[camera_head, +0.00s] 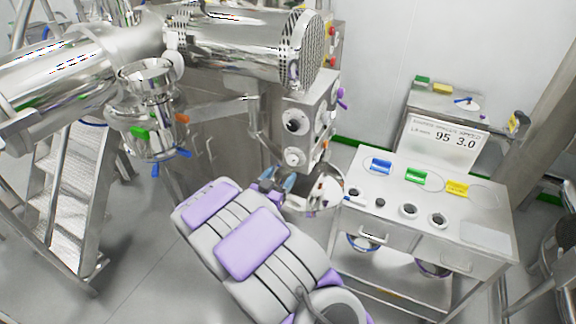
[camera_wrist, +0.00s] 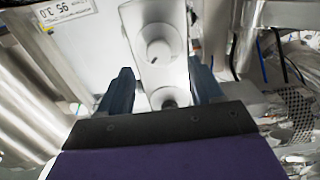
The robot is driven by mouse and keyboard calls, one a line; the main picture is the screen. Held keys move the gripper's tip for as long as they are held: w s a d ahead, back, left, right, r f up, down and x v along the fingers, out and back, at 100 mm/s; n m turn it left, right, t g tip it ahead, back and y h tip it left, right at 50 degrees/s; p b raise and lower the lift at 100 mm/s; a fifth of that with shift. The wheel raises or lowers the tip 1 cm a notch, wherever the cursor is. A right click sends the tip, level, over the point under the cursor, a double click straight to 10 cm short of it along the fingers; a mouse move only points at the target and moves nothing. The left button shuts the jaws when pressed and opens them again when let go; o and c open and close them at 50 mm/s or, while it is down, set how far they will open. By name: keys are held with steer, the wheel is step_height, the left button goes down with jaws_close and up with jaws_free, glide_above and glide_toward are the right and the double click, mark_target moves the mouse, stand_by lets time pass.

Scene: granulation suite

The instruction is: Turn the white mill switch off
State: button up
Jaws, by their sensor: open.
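A pale control box (camera_head: 305,115) hangs below the big steel drum in the head view. Its face has round knobs: an upper one (camera_head: 293,125) with a dark surround and a lower white one (camera_head: 292,157). I cannot tell for sure which is the mill switch. The wrist view shows the box's face with a large white knob (camera_wrist: 157,48) and a greyer knob (camera_wrist: 168,98) nearer me. My gripper (camera_wrist: 162,82) is open, its two dark blue fingers to either side of the greyer knob in that picture. Contact cannot be told. My gripper's base hides part of that knob.
A steel cart (camera_head: 490,195) with coloured blocks, small round parts and a sign reading 95 3.0 (camera_head: 440,138) stands to the right. Steel steps (camera_head: 75,190) stand left. A steel vessel (camera_head: 145,110) hangs at upper left. Floor is clear at lower left.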

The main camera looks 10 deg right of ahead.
mark_target(291, 162)
steer(key=x, duration=0.5)
steer(key=shift+d, duration=0.25)
steer(key=shift+w+d, duration=0.25)
steer(key=shift+w, duration=0.35)
steer(key=c, duration=1.1)
steer(key=shift+r, duration=0.1)
